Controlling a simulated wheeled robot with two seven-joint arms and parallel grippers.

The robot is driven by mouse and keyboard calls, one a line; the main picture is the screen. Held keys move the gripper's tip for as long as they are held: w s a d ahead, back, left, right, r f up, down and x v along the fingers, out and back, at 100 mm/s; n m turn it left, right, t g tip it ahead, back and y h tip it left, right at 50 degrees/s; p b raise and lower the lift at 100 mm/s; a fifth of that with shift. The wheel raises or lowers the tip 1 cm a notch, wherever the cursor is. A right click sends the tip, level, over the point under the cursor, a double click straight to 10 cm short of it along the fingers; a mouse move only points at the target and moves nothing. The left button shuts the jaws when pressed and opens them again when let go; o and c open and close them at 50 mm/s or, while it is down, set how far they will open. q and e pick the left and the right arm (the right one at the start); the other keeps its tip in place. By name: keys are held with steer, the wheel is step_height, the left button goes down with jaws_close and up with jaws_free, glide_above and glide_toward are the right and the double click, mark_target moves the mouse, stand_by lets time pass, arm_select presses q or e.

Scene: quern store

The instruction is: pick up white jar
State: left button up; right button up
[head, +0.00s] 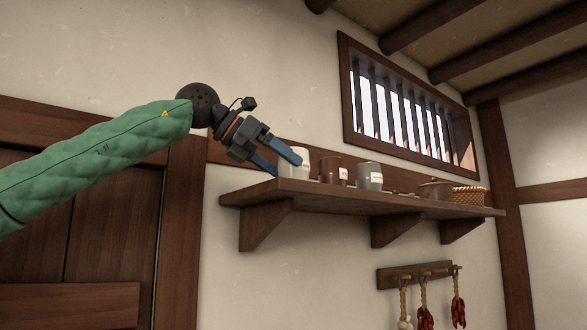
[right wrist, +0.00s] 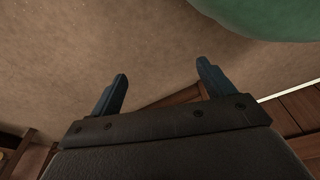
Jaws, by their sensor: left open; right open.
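The white jar (head: 301,171) stands at the left end of the wooden wall shelf (head: 345,200), partly hidden by my left gripper. My left gripper (head: 287,167) is open, with its blue fingers at the jar. My right gripper (right wrist: 161,73) is open and empty in the right wrist view, away from the jar, which is not seen there.
A brown jar (head: 333,170) stands close right of the white jar, then a grey jar (head: 369,177). A lidded brown pot (head: 435,189) and a wicker basket (head: 469,196) are farther right. A barred window (head: 408,110) is above. Chillies (head: 458,302) hang from a peg rail (head: 415,275) below.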

mark_target(294, 172)
arm_select(q)
steer(key=p+x, duration=0.2)
steer(key=x, duration=0.1)
steer(key=shift+w+d, duration=0.25)
steer(key=shift+w+d+f+p, duration=0.1)
steer(key=shift+d+f+p, duration=0.1)
steer(key=shift+p, duration=0.1)
arm_select(e)
steer(key=s+d+f, duration=0.1)
steer(key=s+f, duration=0.1)
steer(key=s, duration=0.4)
steer(key=shift+s+d, duration=0.25)
steer(key=shift+d, duration=0.05)
arm_select(q)
steer(key=c, duration=1.3)
steer(key=shift+r, duration=0.1)
arm_select(e)
steer(key=shift+f, duration=0.1)
